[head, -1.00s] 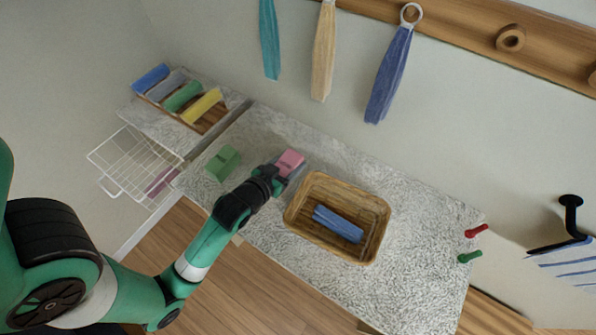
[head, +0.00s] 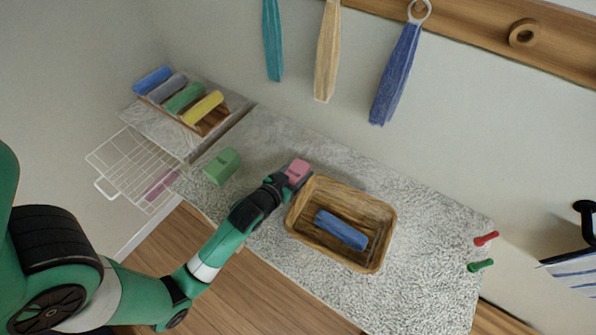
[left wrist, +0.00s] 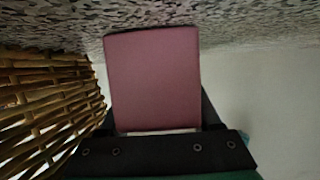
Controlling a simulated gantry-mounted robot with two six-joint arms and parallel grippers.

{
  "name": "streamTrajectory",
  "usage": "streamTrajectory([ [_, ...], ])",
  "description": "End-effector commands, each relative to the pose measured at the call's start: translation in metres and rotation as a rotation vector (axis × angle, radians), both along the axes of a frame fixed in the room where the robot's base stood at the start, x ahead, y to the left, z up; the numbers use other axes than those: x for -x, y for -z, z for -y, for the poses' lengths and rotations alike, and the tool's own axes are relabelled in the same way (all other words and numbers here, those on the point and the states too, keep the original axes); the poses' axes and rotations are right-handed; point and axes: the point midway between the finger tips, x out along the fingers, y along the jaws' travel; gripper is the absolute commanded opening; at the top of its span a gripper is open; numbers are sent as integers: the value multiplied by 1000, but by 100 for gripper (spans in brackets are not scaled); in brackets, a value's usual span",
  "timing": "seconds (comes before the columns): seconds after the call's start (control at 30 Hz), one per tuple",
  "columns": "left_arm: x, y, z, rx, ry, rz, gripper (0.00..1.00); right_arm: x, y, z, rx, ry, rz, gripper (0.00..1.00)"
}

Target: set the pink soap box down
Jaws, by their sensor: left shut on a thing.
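The pink soap box (head: 298,170) is at the back of the speckled counter (head: 330,150), between the green box (head: 221,166) and the wicker basket (head: 303,233). My left gripper (head: 286,181) is shut on it. In the left wrist view the pink box (left wrist: 152,78) fills the middle, with its far edge close to the counter surface (left wrist: 65,22). I cannot tell whether it touches the counter. The basket wall (left wrist: 50,105) is close beside it there. My right gripper is not in view.
A blue rolled towel (head: 341,229) lies in the basket. Rolled towels sit on a wooden tray (head: 214,119) at the left, near a white wire rack (head: 125,165). A red peg (head: 486,239) and a green peg (head: 481,265) are at the right. Towels hang on the wall.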

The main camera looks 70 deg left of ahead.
Motion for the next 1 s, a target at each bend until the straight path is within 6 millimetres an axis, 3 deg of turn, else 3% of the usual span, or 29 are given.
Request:
streamTrajectory([
  [0.03,0,3,0,0,0,0,3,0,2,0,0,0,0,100],
  [0.07,0,2,0,1,0,-1,70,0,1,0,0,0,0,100],
  [0.1,0,2,0,1,0,-1,77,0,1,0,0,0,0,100],
  [0.47,1,-4,1,0,0,0,77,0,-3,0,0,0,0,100],
  [1.0,86,-43,55,0,2,-3,77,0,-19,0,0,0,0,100],
])
